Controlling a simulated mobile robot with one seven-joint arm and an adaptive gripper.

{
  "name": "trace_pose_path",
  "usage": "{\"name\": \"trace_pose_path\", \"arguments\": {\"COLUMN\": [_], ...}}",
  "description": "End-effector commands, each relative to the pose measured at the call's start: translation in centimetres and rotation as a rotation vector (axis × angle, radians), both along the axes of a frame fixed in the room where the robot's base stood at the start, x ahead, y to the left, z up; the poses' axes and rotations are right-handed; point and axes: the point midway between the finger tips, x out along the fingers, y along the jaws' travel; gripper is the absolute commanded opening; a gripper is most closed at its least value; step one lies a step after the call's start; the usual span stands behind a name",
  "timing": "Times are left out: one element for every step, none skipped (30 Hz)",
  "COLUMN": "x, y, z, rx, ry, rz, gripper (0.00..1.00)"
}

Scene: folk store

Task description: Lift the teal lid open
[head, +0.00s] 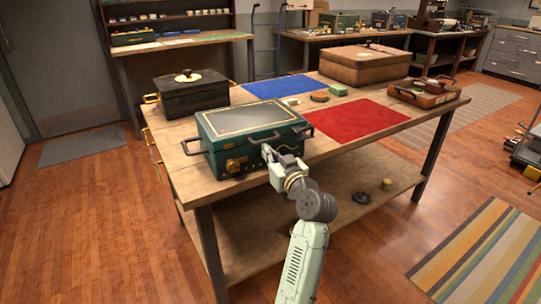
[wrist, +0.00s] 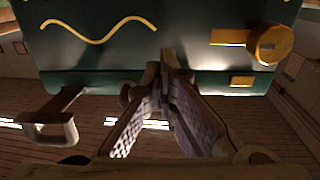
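A teal box (head: 240,158) with a gold-trimmed lid (head: 246,118) stands on the near left of the wooden workbench. The lid looks down on the box. Brass fittings show on its front, and a dark handle (head: 192,146) on its left end. My gripper (head: 267,151) is at the right part of the box's front. In the wrist view the box's front (wrist: 130,45) fills the top, with a brass knob (wrist: 270,45) at right and a handle (wrist: 48,128) at lower left. My fingers (wrist: 166,82) converge close together before it; whether they hold a dark part there is unclear.
A black box (head: 190,97) stands behind the teal one. A blue mat (head: 280,88), a red mat (head: 355,119), a brown case (head: 362,68) and a wooden tray (head: 424,95) lie across the bench. Small items sit between the mats. A lower shelf (head: 330,200) runs beneath.

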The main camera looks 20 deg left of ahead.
Motion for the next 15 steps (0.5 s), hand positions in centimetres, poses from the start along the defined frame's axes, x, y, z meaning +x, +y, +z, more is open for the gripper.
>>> {"name": "trace_pose_path", "arguments": {"x": [0.1,0.2,0.3,0.3,0.4,0.5,0.5,0.6,0.6,0.7,0.8,0.8,0.9,1.0,1.1], "y": [0.1,0.2,0.3,0.3,0.4,0.5,0.6,0.6,0.7,0.8,0.9,1.0,1.0,1.1,1.2], "z": [0.0,0.0,0.0,0.0,0.0,0.0,0.0,0.0,0.0,0.0,0.0,0.0,-0.1,-0.1,0.0], "rx": [0.0,0.0,-0.001,-0.001,-0.001,-0.001,-0.001,-0.001,-0.001,-0.001,-0.001,-0.001,-0.001,-0.001,-0.001], "ry": [0.0,0.0,0.001,0.001,0.001,0.001,0.001,0.001,0.0,0.0,0.0,0.0,0.0,0.0,0.0], "rz": [0.0,0.0,0.0,0.0,0.0,0.0,0.0,0.0,0.0,0.0,0.0,0.0,0.0,0.0,0.0], "gripper": [0.0,0.0,0.0,0.0,0.0,0.0,0.0,0.0,0.0,0.0,0.0,0.0,0.0,0.0,0.0]}}
